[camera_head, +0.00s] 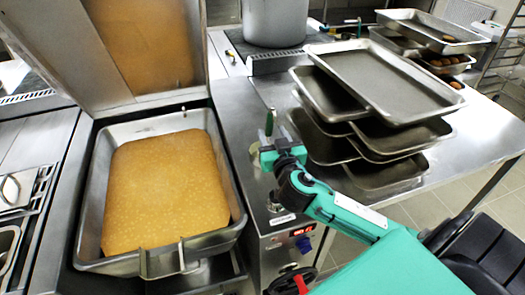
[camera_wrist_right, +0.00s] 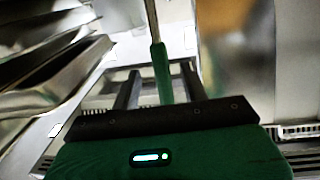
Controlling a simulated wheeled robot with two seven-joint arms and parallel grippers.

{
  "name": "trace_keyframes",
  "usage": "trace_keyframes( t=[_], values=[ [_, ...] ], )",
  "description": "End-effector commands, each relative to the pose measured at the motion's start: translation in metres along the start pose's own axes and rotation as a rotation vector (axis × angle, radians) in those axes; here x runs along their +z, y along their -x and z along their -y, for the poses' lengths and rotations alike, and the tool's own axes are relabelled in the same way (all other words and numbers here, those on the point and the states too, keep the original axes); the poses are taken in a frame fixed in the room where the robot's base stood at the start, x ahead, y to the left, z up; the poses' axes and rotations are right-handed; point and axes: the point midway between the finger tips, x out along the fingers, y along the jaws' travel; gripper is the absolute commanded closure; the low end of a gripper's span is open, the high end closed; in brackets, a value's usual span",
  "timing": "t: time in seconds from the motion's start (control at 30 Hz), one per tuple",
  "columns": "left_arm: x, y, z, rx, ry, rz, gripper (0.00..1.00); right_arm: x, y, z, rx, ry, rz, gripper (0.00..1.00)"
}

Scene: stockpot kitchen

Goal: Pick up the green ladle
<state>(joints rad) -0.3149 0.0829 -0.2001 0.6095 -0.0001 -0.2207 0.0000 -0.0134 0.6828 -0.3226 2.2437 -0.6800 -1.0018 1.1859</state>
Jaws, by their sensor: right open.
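The green ladle (camera_head: 269,122) shows in the head view as a short green handle just above my right gripper, on the steel counter beside the pan. In the right wrist view its green handle (camera_wrist_right: 161,72) runs between the two fingers, with a thin grey shaft beyond it. My right gripper (camera_head: 266,148) is open, with a finger on each side of the handle (camera_wrist_right: 160,88). I cannot tell whether either finger touches it. The ladle's bowl is not clearly visible. My left gripper is not in view.
A tilting pan (camera_head: 238,222) of yellow-brown liquid, lid raised, stands on the left. Stacked steel trays (camera_head: 385,80) crowd the counter on the right. A large stockpot (camera_head: 275,22) stands at the back. A control panel with a red display (camera_head: 300,231) is below the gripper.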

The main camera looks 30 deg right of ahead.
Motion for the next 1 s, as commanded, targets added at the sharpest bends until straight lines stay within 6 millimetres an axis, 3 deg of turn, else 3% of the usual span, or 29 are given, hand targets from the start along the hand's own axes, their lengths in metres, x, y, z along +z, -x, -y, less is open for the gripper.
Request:
trace_keyframes(
  t=[0.33, 0.6, 0.93, 1.0],
  values=[
    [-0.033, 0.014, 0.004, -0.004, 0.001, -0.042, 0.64, 0.001, -0.026, 0.0, 0.002, 0.004, 0.0, 0.55],
    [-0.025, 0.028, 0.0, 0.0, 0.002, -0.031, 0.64, 0.007, -0.057, 0.002, 0.001, 0.003, 0.001, 0.55],
    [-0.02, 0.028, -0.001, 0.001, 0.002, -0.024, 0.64, 0.009, -0.062, 0.002, 0.0, 0.0, 0.002, 0.55],
    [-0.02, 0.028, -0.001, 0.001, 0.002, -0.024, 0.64, 0.009, -0.062, 0.002, 0.0, 0.0, 0.002, 0.69]
  ],
)
